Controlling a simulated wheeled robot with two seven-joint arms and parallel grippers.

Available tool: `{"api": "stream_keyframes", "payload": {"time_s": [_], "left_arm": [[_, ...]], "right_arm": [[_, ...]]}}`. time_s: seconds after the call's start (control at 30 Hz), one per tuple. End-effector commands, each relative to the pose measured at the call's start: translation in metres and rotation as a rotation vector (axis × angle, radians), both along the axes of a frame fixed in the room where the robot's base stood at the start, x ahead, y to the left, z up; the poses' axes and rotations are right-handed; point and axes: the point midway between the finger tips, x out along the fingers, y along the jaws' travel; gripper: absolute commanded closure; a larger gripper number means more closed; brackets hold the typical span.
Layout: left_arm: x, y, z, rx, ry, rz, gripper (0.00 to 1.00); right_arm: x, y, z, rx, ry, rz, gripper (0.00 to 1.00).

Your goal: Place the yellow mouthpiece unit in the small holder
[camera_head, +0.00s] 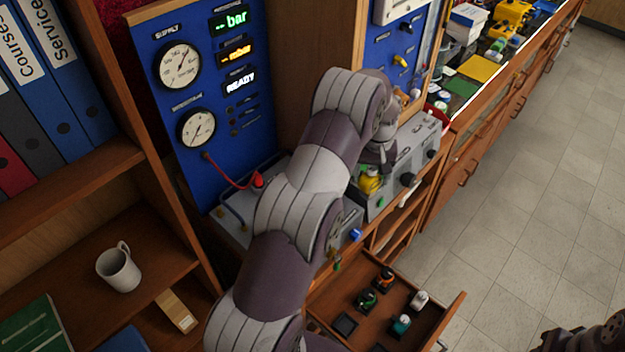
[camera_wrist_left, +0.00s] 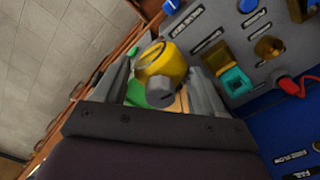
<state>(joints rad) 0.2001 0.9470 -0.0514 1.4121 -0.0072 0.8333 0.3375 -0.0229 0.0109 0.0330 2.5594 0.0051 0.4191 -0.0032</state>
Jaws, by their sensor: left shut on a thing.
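The yellow mouthpiece unit (camera_wrist_left: 165,66) sits between the fingers of my left gripper (camera_wrist_left: 160,84) in the left wrist view, with its grey end towards the camera. In the head view the yellow unit (camera_head: 370,182) shows below my left wrist, in front of the grey bench panel. My left gripper (camera_head: 371,168) is shut on it; my arm hides part of it. An open drawer below has a small empty dark square holder (camera_head: 345,324); I cannot tell if it is the task's holder. A dark part of my right arm shows at the lower right; its fingers are unclear.
The grey panel (camera_head: 405,160) carries knobs and fittings, including a teal square fitting (camera_wrist_left: 235,82). The open drawer (camera_head: 449,318) holds several coloured units. A blue gauge board (camera_head: 215,135) stands behind my left arm. A mug (camera_head: 119,268) is on the left shelf.

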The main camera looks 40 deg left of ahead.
Motion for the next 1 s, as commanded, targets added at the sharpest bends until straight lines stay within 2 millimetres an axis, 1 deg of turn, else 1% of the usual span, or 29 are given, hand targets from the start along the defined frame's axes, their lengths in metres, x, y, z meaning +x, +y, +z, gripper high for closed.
{"api": "stream_keyframes", "payload": {"time_s": [0.03,0.1,0.17,0.27,0.3,0.37,0.4,0.43,0.53,0.6,0.7,0.77,0.83,0.9,1.0], "left_arm": [[0.007,0.013,0.03,0.001,-0.001,0.053,0.88],[0.013,0.026,0.043,0.002,0.0,0.11,0.88],[0.014,0.034,0.045,0.003,0.001,0.142,0.88],[0.007,0.05,0.028,0.002,0.002,0.162,0.88],[0.001,0.057,0.018,0.002,0.002,0.163,0.88],[-0.008,0.07,0.009,0.003,0.001,0.163,0.88],[-0.014,0.078,0.006,0.003,0.001,0.163,0.88],[-0.018,0.084,0.013,0.002,0.003,0.162,0.88],[-0.032,0.103,0.005,0.002,0.004,0.161,0.88],[-0.041,0.114,-0.004,0.002,0.005,0.159,0.88],[-0.048,0.126,-0.014,0.002,0.003,0.158,0.88],[-0.051,0.129,-0.019,0.002,0.002,0.156,0.88],[-0.052,0.13,-0.028,0.001,0.005,0.155,0.88],[-0.052,0.13,-0.041,0.001,0.006,0.154,0.88],[-0.052,0.13,-0.057,0.002,0.003,0.154,0.88]], "right_arm": [[0.0,0.0,0.024,0.0,0.0,0.0,0.57],[0.0,0.0,0.031,0.0,0.0,0.0,0.57],[0.0,0.0,0.028,0.0,0.0,0.0,0.57],[0.0,0.0,0.001,0.0,0.001,0.0,0.57],[0.0,0.0,-0.014,0.0,0.001,0.0,0.57],[-0.001,0.0,-0.029,0.0,0.002,0.0,0.57],[-0.001,0.0,-0.034,0.0,0.003,0.0,0.57],[-0.001,0.0,-0.019,0.0,0.004,0.0,0.57],[0.0,0.0,-0.003,0.0,0.001,0.0,0.57],[0.0,0.0,0.004,0.0,0.0,0.0,0.57],[0.0,0.0,0.009,0.0,0.0,0.0,0.57],[0.0,0.0,0.012,0.0,0.001,0.0,0.57],[0.0,0.0,0.021,0.0,0.001,0.0,0.57],[0.0,0.0,0.031,0.0,0.001,0.0,0.57],[0.0,0.0,0.036,0.0,0.001,0.0,0.57]]}}
